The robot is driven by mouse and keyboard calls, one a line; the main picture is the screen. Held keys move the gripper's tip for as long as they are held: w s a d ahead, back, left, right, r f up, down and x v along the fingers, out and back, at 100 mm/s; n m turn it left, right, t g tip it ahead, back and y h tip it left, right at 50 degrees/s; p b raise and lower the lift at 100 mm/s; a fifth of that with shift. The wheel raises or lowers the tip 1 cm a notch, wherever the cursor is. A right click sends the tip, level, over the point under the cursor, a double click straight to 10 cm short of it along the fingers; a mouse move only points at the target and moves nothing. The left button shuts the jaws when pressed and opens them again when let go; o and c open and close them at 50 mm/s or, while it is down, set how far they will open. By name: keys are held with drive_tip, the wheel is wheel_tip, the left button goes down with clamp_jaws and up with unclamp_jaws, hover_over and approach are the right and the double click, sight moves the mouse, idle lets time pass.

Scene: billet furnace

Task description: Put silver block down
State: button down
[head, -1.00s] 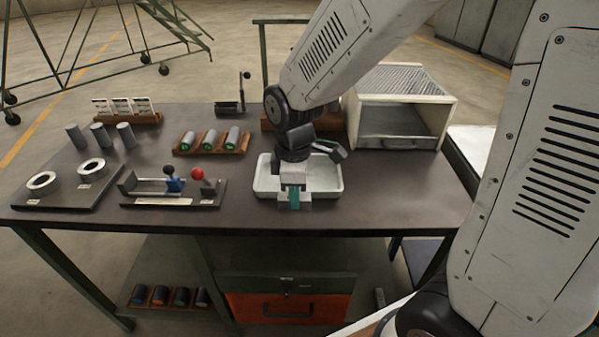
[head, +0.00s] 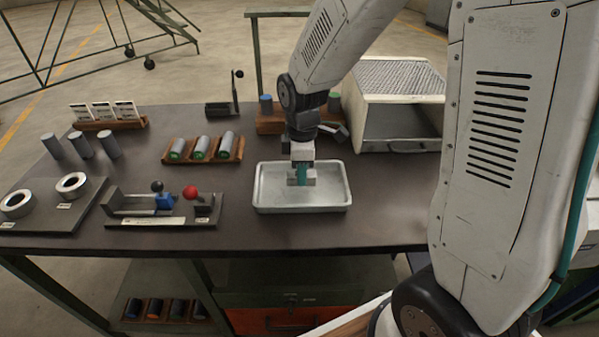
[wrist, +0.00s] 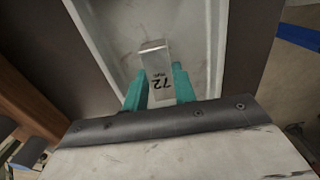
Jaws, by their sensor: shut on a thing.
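My gripper (head: 302,176) is over the white metal tray (head: 262,190) on the dark table. In the wrist view my gripper's teal fingers (wrist: 161,88) are shut on a silver block (wrist: 155,56) marked "72". The block is between the fingers, with the tray floor (wrist: 118,22) behind it. In the head view the block is mostly hidden by the fingers. I cannot tell whether the block touches the tray floor.
A white furnace box (head: 400,108) stands behind the tray to the right. A wooden rack (head: 203,150) of grey cylinders and a lever fixture (head: 165,208) stand to the left. Another rack (head: 270,122) is behind the arm. The table front (head: 300,232) is clear.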

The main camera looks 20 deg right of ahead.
drive_tip(key=shift+s+a+f, duration=0.1)
drive_tip(key=shift+f, duration=0.8)
drive_tip(key=shift+f, duration=0.15)
drive_tip(key=c, duration=1.1)
unclamp_jaws()
wheel_tip(320, 180, up, 12)
drive_tip(key=shift+s+d+r+m+t, duration=0.2)
drive_tip(key=shift+s+d+r+m, duration=0.3)
drive_tip(key=shift+s+r+m, duration=2.35)
drive_tip(key=shift+s+d+f+m+t, duration=0.15)
drive_tip(key=shift+s+d+m, duration=0.3)
drive_tip(key=shift+s+m, duration=2.8)
drive_tip(key=shift+s+d+r+m+t, duration=0.25)
drive_tip(key=shift+s+d+r+m, duration=0.75)
drive_tip(key=shift+s, duration=4.4)
